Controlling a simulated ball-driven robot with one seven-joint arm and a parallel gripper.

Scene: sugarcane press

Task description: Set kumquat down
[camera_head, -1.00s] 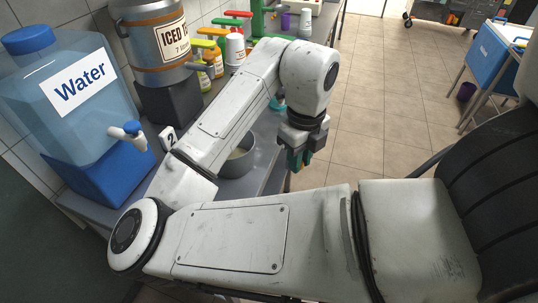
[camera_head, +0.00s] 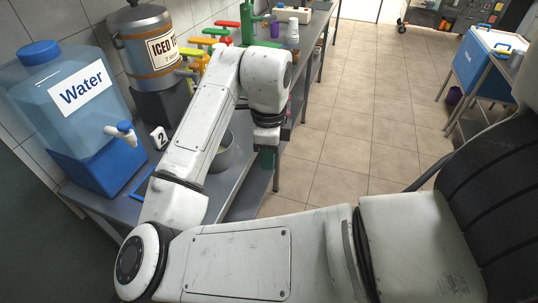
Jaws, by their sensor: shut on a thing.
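My gripper (camera_head: 266,158) hangs pointing down in the middle of the picture, at the right edge of the grey counter (camera_head: 262,185). No kumquat shows in this view; what the fingers hold is hidden from this angle.
A grey metal pot (camera_head: 223,158) stands on the counter, partly behind my forearm. Open tiled floor (camera_head: 345,140) lies right of the counter.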

